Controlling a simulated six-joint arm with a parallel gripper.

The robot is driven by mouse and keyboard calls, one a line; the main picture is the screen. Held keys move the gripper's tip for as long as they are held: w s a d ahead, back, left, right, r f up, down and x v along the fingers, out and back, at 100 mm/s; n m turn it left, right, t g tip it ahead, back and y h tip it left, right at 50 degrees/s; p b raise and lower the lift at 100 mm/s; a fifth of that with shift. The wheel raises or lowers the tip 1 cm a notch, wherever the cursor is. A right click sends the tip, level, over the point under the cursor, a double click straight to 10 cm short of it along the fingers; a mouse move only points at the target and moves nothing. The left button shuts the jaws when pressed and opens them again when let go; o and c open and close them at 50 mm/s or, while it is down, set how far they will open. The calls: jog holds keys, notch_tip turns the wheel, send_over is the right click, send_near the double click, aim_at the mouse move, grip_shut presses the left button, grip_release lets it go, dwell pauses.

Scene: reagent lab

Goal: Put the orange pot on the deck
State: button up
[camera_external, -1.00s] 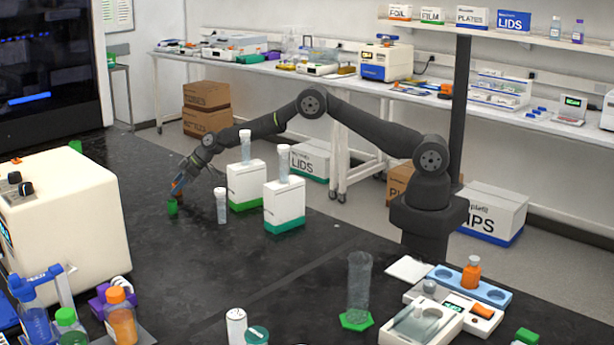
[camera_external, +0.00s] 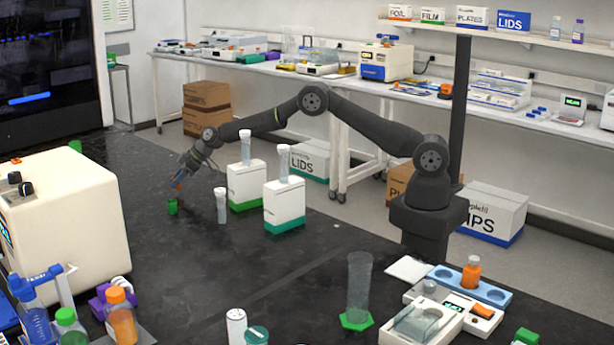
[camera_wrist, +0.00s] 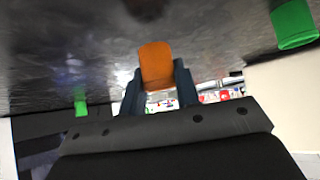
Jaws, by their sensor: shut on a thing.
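The orange pot (camera_wrist: 157,66) is between the two dark fingers of my gripper (camera_wrist: 158,92) in the wrist view, and the fingers are shut on it. The pot shows there only as a small orange patch (camera_external: 179,184), partly hidden by the fingers, a little above the bench. I cannot tell for sure which surface is the deck.
A green pot (camera_external: 172,207) stands on the bench just below my gripper. A clear tube (camera_external: 221,206) and two white boxes (camera_external: 247,184) (camera_external: 284,204) with tubes on top stand right of it. A large cream machine (camera_external: 65,220) is at left. The bench middle is clear.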

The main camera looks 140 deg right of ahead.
notch_tip(320, 180, up, 2)
jog(key=shift+r, duration=0.1)
jog(key=s+d+r, duration=0.1)
jog(key=s+r, duration=0.6)
jog(key=s, duration=0.4)
jog(key=shift+s, duration=0.3)
